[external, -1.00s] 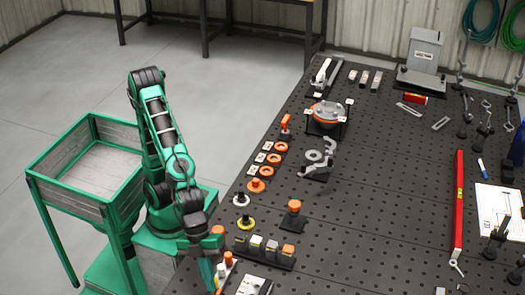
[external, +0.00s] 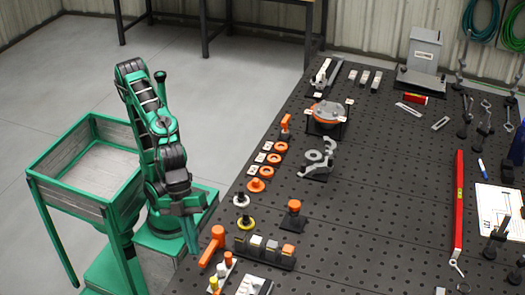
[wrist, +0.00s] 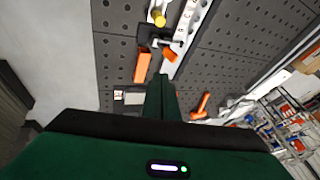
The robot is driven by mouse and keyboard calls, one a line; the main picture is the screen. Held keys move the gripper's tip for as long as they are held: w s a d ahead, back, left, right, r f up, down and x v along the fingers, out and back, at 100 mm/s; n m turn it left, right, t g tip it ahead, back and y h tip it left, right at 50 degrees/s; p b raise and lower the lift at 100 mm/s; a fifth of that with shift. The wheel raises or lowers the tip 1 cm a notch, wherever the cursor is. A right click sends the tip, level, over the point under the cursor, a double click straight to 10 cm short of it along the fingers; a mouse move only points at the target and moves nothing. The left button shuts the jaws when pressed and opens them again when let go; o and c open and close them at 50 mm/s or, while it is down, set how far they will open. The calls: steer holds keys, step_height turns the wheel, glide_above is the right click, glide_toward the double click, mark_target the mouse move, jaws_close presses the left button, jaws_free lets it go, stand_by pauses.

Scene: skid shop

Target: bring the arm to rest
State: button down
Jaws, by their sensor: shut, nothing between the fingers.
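My green and black arm (external: 150,125) is folded upright above its green base, left of the black perforated table (external: 375,200). My gripper (external: 192,242) points down beside the table's left edge, apart from the things on it. In the wrist view the green fingers (wrist: 161,88) are together with nothing held between them.
An orange T-shaped handle (external: 213,243) stands at the table's near left edge, close to my gripper. A block row with orange, white and grey tops (external: 265,250) is beyond it. A green-framed tray (external: 60,200) stands left of my arm.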

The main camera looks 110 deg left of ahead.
steer(key=s+a+f+n+g+y, duration=0.2)
steer(key=s+a+f+n, duration=0.3)
steer(key=a, duration=0.5)
steer(key=s+a+f+n+g+y, duration=0.2)
steer(key=s+a+f+n, duration=0.3)
steer(key=s+a+f, duration=0.4)
step_height(320, 180, down, 3)
steer(key=shift+s+a, duration=0.4)
steer(key=shift+a, duration=0.55)
